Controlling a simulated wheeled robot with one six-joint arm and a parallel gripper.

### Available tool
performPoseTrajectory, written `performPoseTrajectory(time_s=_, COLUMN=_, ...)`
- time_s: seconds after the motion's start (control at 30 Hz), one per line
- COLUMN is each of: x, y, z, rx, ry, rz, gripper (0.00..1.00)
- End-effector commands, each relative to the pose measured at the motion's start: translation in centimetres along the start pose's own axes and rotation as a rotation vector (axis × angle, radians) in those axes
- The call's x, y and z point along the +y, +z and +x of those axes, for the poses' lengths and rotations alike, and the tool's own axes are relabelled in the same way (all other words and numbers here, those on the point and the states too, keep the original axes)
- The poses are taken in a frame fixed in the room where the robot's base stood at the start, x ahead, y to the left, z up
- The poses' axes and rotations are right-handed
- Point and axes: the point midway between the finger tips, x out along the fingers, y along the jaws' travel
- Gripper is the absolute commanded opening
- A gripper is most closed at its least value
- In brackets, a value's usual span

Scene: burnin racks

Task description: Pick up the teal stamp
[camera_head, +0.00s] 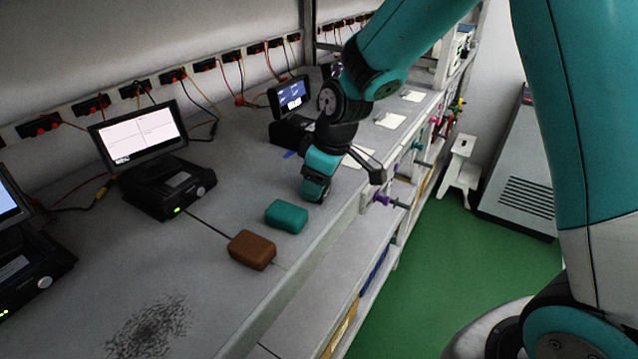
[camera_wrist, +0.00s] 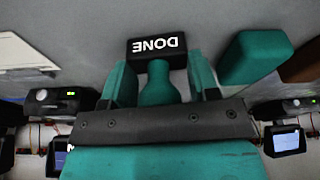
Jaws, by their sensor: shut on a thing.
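The teal stamp (camera_wrist: 160,88) shows in the wrist view, with a teal rounded handle and a black block end marked "DONE" in white. My gripper (camera_wrist: 162,80) has one teal finger on each side of the handle and is shut on it. In the head view my gripper (camera_head: 317,188) is low over the bench, close behind a teal rounded block. The stamp is mostly hidden by my gripper there, and I cannot tell whether it touches the bench.
The teal block (camera_head: 286,216) and a brown block (camera_head: 252,250) lie in front of my gripper, near the bench's (camera_head: 225,300) edge. Devices with screens (camera_head: 138,138) line the wall side. A dark speckled patch marks the near bench. White cards (camera_head: 389,120) lie farther back.

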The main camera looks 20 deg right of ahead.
Motion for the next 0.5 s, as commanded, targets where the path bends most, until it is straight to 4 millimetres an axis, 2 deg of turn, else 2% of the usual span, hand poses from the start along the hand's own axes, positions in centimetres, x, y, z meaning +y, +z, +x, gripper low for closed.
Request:
performPoseTrajectory(time_s=0.27, x=0.1, y=-0.2, z=-0.5, rx=0.002, ry=0.002, rz=0.000, gripper=0.31)
performPoseTrajectory(time_s=0.5, x=0.1, y=-0.9, z=-2.9, rx=0.005, ry=0.004, rz=-0.001, gripper=0.31)
